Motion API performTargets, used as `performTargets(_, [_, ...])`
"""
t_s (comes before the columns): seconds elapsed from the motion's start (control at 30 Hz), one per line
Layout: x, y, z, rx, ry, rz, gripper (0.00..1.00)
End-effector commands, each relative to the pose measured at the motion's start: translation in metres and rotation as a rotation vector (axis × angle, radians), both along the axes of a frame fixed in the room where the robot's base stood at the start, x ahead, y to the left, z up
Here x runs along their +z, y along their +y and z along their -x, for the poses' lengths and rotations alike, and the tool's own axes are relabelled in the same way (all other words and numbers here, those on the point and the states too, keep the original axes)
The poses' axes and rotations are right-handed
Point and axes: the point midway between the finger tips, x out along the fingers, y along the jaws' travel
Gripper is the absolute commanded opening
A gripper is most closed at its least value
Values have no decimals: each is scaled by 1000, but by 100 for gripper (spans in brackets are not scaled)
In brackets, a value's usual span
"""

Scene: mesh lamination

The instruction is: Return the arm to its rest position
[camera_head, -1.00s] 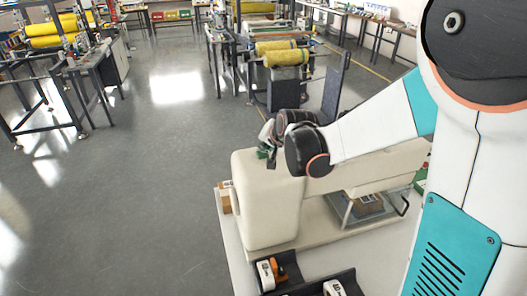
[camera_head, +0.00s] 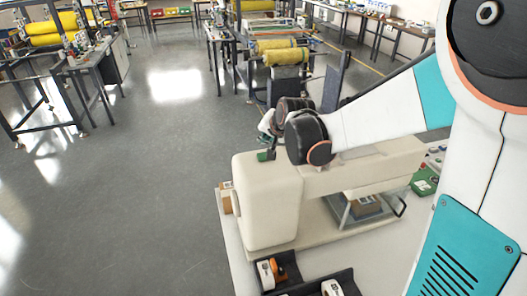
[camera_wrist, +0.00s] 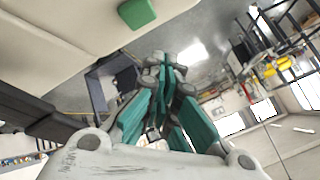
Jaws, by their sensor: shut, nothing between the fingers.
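My arm reaches in from the right in the head view, with its wrist above the cream machine (camera_head: 268,205). My gripper (camera_wrist: 168,68) shows in the wrist view with its green-padded fingers shut and nothing held. In the head view the gripper is mostly hidden behind my dark wrist joint. A small green block (camera_wrist: 137,13) on the cream machine lies near the top of the wrist view, apart from the fingers. A green piece (camera_head: 266,155) also shows on the machine's top in the head view.
Small boxed devices (camera_head: 271,272) sit in dark holders at the front of the light table (camera_head: 233,245). A green control box (camera_head: 424,181) stands to the right. A yellow-roller machine (camera_head: 282,54) stands behind. Open grey floor (camera_head: 120,200) lies to the left.

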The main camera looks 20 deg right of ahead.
Motion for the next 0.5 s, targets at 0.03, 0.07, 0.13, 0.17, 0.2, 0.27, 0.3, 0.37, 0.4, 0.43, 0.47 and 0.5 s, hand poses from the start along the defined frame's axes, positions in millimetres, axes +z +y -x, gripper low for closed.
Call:
performTargets(0.03, [7,0,0,0,0,0,0])
performTargets(0.07, [10,0,0,0,0,0,0])
performTargets(0.13, [15,0,0,0,0,0,0])
performTargets(0.17, [16,0,0,0,0,0,0])
performTargets(0.2, [17,0,0,0,0,0,0])
performTargets(0.27, [17,0,0,0,0,0,0])
performTargets(0.3, [16,0,0,0,0,0,0])
performTargets(0.37, [16,0,0,0,0,0,0])
performTargets(0.4, [16,0,0,0,0,0,0])
performTargets(0.43, [16,0,0,0,0,0,0])
performTargets(0.47, [16,0,0,0,0,0,0])
performTargets(0.5, [16,0,0,0,0,0,0])
